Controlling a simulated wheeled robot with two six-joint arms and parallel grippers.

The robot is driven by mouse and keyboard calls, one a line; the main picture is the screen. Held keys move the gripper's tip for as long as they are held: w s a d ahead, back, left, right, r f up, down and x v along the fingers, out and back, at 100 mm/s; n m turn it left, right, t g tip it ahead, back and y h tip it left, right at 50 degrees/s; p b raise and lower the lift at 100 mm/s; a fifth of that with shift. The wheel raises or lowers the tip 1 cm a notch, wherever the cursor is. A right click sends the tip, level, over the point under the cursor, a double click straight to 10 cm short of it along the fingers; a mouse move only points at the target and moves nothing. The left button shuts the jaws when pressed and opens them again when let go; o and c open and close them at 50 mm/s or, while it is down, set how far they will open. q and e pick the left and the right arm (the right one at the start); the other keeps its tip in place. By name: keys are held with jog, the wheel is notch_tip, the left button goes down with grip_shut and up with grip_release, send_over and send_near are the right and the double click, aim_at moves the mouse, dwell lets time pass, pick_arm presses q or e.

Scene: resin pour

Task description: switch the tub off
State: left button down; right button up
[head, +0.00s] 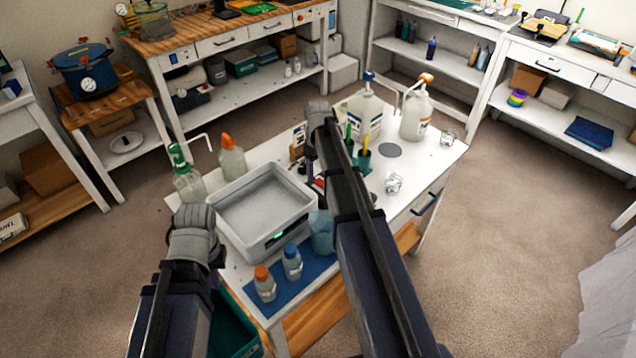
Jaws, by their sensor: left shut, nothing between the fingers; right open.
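The tub (250,243) is a pale grey rectangular basin on the white worktable. A small green light (275,237) glows on its front wall. The inside looks empty or holds clear liquid; I cannot tell which. My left gripper (195,218) is shut and empty, just left of the tub's left front corner. Whether it touches the tub cannot be made out. My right gripper (319,110) is open, beyond the tub's far right corner, near the table's back edge. Its fingertips are hard to see, and its arm hides part of the table right of the tub.
Two small bottles, orange-capped (264,284) and blue-capped (292,262), stand on a blue mat (318,266) before the tub, near a bluish jug (321,232). Pump bottles stand behind left (187,180) and at the back right (415,112). Clear cups (393,183) stand right.

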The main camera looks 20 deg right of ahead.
jog(key=shift+f, duration=0.65)
jog(key=shift+r, duration=0.1)
grip_shut()
jog(key=shift+s, duration=0.1)
